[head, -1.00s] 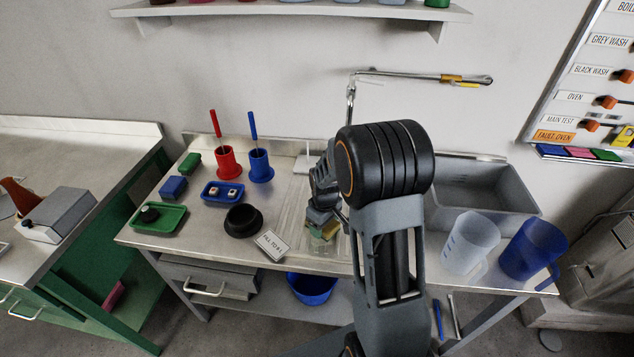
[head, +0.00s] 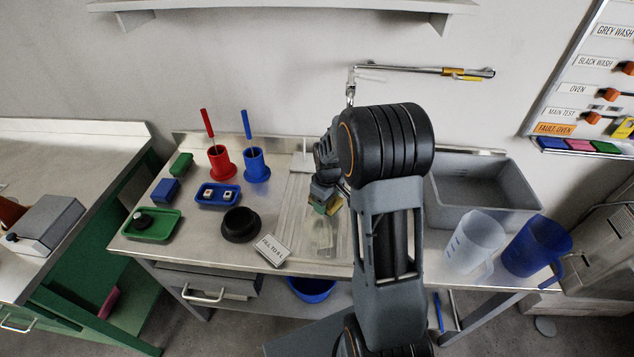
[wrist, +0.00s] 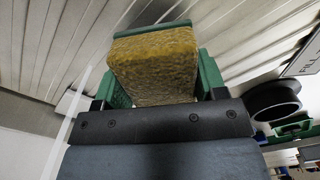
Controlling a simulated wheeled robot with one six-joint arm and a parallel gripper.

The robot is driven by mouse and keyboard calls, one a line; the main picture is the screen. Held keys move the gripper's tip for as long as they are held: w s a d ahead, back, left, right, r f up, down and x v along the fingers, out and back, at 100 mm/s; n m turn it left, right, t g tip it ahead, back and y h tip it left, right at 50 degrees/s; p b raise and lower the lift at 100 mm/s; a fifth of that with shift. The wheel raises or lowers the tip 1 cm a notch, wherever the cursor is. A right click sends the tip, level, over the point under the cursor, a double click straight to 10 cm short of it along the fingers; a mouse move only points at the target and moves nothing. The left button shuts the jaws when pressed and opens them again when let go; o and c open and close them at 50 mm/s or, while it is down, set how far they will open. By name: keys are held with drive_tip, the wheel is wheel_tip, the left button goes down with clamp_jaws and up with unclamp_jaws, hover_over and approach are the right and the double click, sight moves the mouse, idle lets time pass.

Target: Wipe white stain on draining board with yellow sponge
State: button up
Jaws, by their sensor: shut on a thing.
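My gripper (head: 325,198) is shut on the yellow sponge (head: 334,206) above the ridged metal draining board (head: 296,212). In the wrist view my gripper (wrist: 160,78) has green fingers on either side of the sponge (wrist: 155,65), which has a yellow body and a green layer. The draining board (wrist: 50,45) fills the upper left there. A faint pale patch (head: 322,232), which looks like the white stain, lies on the board just in front of the gripper in the head view. My arm hides part of the board. I cannot tell whether the sponge touches it.
A black round dish (head: 240,226) and a "FILL TO" sign (head: 272,250) stand left of the board. Blue (head: 257,165) and red (head: 221,162) pots with upright handles stand behind. The grey sink (head: 485,190), a clear jug (head: 472,243) and a blue jug (head: 535,247) are right.

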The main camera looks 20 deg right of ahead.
drive_tip(key=shift+r+p, duration=1.9)
drive_tip(key=shift+r, duration=0.95)
drive_tip(key=shift+f, duration=0.1)
